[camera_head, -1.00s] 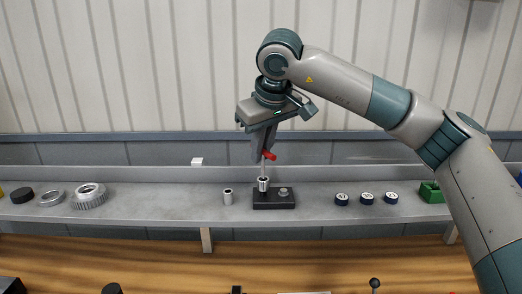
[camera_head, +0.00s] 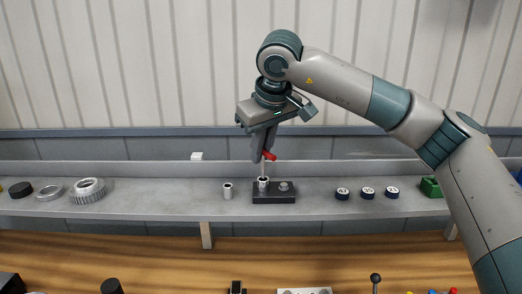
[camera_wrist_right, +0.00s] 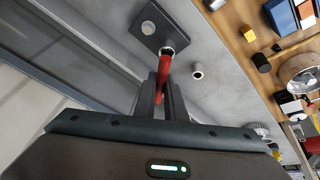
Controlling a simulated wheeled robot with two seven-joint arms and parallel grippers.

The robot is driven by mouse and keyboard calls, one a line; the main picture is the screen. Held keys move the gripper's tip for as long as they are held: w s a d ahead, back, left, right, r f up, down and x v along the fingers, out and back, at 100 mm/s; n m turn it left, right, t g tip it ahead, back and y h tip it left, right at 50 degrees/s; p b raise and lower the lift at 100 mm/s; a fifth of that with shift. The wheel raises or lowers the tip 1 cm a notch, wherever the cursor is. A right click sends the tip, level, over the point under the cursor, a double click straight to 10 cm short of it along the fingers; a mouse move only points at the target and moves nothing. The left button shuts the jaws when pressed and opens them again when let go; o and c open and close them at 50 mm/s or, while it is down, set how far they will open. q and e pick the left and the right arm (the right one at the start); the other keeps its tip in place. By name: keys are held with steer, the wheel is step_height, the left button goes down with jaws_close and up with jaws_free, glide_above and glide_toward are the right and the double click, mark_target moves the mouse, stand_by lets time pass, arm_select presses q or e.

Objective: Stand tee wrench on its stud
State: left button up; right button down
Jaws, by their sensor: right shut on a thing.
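The tee wrench (camera_head: 269,155) has a red cross handle and a thin pale shaft. My right gripper (camera_head: 262,158) is shut on it, fingers pointing down. In the right wrist view, the red handle (camera_wrist_right: 165,72) lies between the fingertips (camera_wrist_right: 162,82). The shaft runs down to a silver socket-like cylinder (camera_head: 263,184) at the left of a black block (camera_head: 274,197). Whether that cylinder is fully seated on the block is hard to tell. A short round stud (camera_head: 284,186) shows at the block's right. My left gripper is out of view.
On the grey shelf (camera_head: 160,205), a silver sleeve (camera_head: 228,191) stands left of the block. A gear (camera_head: 88,191) is far left. A wooden bench lies in front.

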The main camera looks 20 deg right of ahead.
steer(key=c, duration=1.3)
jaws_free()
steer(key=shift+c, duration=0.2)
steer(key=shift+r+p, duration=2.3)
steer(key=shift+r, duration=1.2)
